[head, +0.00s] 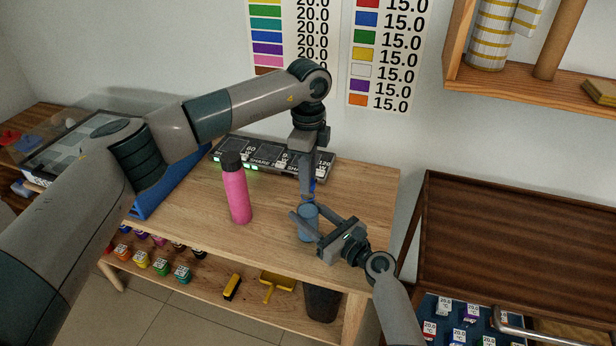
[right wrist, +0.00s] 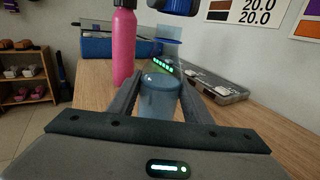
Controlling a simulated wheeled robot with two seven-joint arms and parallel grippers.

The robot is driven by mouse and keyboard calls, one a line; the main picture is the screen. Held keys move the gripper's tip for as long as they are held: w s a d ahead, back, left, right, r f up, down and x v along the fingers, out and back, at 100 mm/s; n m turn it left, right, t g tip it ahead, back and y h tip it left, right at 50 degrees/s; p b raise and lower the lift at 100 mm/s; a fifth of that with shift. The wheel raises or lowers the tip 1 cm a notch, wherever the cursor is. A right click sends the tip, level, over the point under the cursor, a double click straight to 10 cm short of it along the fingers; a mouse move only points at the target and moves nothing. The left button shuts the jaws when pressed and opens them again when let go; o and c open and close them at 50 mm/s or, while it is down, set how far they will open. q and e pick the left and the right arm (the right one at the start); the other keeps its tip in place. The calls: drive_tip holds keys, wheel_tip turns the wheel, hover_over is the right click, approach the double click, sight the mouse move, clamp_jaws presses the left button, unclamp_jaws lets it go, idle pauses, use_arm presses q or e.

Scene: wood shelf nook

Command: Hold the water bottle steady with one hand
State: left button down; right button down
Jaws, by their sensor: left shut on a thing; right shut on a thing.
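A translucent blue water bottle (head: 308,229) stands upright near the front of the wooden table. My right gripper (head: 309,214) is shut on its body from the front right. The right wrist view shows the bottle (right wrist: 160,99) between the two dark fingers. My left gripper (head: 308,188) points straight down above the bottle and is shut on a dark blue piece at its top, which looks like the cap. A dark blue piece (right wrist: 176,6) also shows at the top edge of the right wrist view. Whether it touches the bottle is unclear.
A pink bottle with a black cap (head: 237,195) stands to the left on the table (head: 365,190). A dark strip with green lights (head: 285,160) lies behind, and a blue bin (head: 165,188) at far left. Right of the blue bottle, the tabletop is clear. A dark brown cart (head: 500,235) stands farther right.

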use_arm(q)
drive_tip(key=shift+r, duration=2.05)
use_arm(e)
drive_tip(key=c, duration=0.8)
unclamp_jaws()
drive_tip(key=shift+c, duration=0.2)
drive_tip(key=shift+s, duration=0.1)
use_arm(q)
drive_tip(key=shift+f+b, duration=0.55)
drive_tip(key=shift+f, duration=0.05)
use_arm(e)
drive_tip(key=v, duration=1.2)
